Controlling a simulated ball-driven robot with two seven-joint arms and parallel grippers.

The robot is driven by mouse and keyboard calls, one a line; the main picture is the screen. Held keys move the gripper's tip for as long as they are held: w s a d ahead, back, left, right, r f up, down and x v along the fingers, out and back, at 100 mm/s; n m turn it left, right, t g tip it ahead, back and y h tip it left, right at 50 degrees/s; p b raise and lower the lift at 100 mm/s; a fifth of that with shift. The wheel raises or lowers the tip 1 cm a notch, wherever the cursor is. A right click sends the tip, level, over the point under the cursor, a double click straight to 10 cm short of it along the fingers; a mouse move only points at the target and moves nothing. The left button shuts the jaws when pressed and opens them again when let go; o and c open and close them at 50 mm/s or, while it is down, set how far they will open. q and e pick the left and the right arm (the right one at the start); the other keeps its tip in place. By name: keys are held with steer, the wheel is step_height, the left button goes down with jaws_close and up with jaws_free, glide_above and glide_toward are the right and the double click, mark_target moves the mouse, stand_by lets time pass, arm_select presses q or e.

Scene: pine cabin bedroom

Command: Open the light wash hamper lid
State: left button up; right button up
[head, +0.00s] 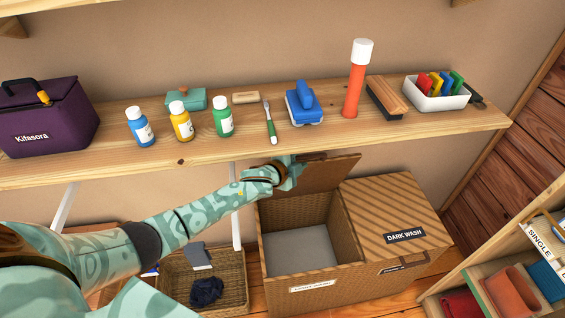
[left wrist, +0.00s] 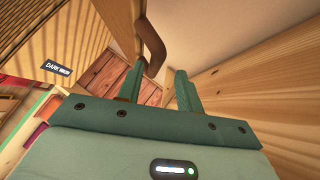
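The woven hamper stands on the floor below the shelf. Its left, light wash compartment (head: 300,249) is open, showing a grey inside. The light wash lid (head: 332,176) stands raised at the back of the opening, its top close under the shelf edge. The right, dark wash lid (head: 385,215) is closed. My left gripper (head: 290,173) is at the upper left of the raised lid. In the left wrist view its fingers (left wrist: 156,82) are apart, with the brown lid handle (left wrist: 153,42) beyond and between the tips. Contact is unclear. My right gripper is out of view.
A wooden shelf (head: 190,160) with bottles, a brush, an orange tube and a purple bag runs above the hamper. A wicker basket (head: 228,290) with dark cloth sits left of the hamper. A low shelf unit (head: 470,275) is at the right.

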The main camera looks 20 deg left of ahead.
arm_select(q)
steer(key=p+v, duration=0.2)
steer(key=v, duration=0.9)
steer(key=shift+r, duration=0.15)
